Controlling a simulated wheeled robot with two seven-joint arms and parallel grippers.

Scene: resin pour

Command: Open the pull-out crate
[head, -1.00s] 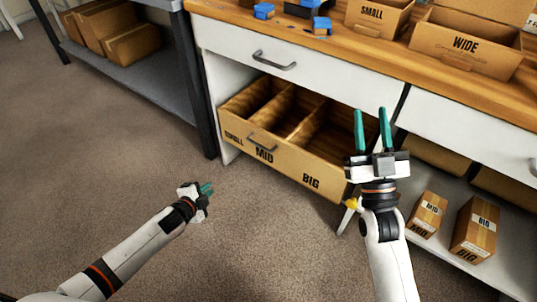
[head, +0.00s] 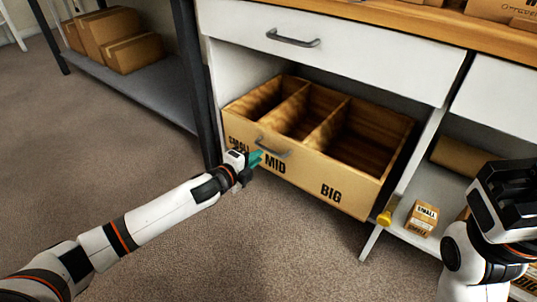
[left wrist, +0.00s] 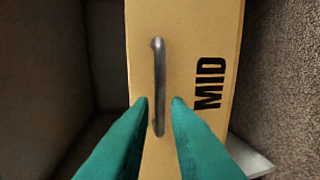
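The pull-out crate (head: 312,182) is a wooden box with three compartments, marked SMALL, MID and BIG on its front. It sits partly drawn out under the bench. Its dark bar handle (head: 274,148) is on the front above MID. My left gripper (head: 257,158) is at the handle's left end. In the left wrist view the teal fingers (left wrist: 159,103) are apart, one on each side of the handle (left wrist: 159,85), with gaps visible. My right gripper (head: 510,195) is at the right edge; its fingers are hidden.
A white drawer with a handle (head: 293,39) is above the crate. A small box (head: 422,217) stands on the lower shelf at right. A grey shelf (head: 150,85) with cardboard boxes and a dark post stand at left. The carpet in front is clear.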

